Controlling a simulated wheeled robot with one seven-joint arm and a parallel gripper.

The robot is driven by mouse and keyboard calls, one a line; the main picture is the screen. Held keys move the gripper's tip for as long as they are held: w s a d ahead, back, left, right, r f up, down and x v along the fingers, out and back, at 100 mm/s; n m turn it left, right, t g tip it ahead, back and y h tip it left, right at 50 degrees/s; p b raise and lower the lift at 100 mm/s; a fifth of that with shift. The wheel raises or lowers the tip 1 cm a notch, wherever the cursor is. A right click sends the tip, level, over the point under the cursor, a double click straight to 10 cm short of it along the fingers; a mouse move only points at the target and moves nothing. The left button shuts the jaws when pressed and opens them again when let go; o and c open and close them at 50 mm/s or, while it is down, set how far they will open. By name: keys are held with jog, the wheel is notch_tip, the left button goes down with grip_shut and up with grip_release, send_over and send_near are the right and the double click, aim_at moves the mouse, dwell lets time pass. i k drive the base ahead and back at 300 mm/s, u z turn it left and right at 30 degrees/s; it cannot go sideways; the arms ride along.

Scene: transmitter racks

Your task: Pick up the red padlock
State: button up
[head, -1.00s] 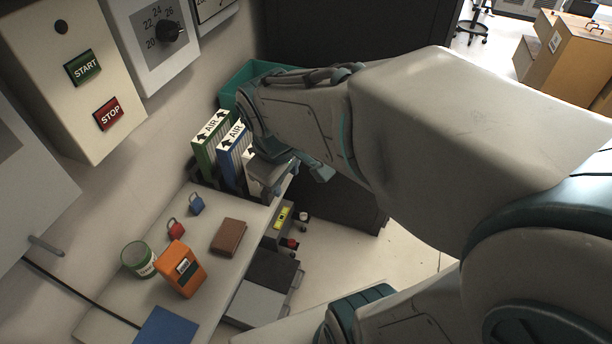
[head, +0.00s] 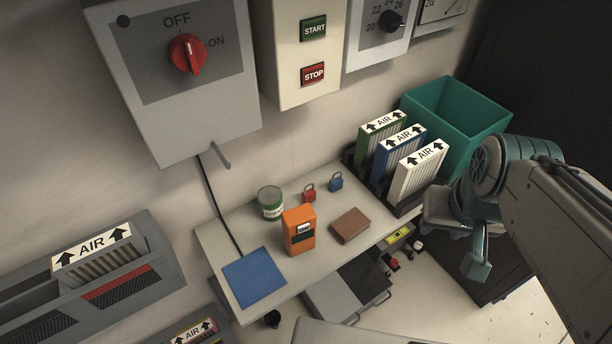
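The red padlock (head: 309,194) sits upright on the light shelf (head: 215,243), near the wall. A blue padlock (head: 336,181) stands just right of it, and a green-and-white tin (head: 270,203) stands to its left. My gripper (head: 466,250) hangs at the right, below the arm's wrist and beyond the shelf's right end. It is well apart from the red padlock. Its fingers are partly hidden, so I cannot tell whether they are open or shut.
An orange device (head: 299,232) stands in front of the red padlock, with a brown wallet (head: 350,226) and a blue mat (head: 254,278) nearby. AIR filters (head: 418,172) and a teal bin (head: 455,120) are at right.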

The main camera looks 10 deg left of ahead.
aim_at(309, 196)
jog(key=u, duration=3.3)
jog(key=k, duration=0.75)
jog(key=z, duration=1.75)
jog(key=i, duration=0.5)
jog(key=z, duration=0.05)
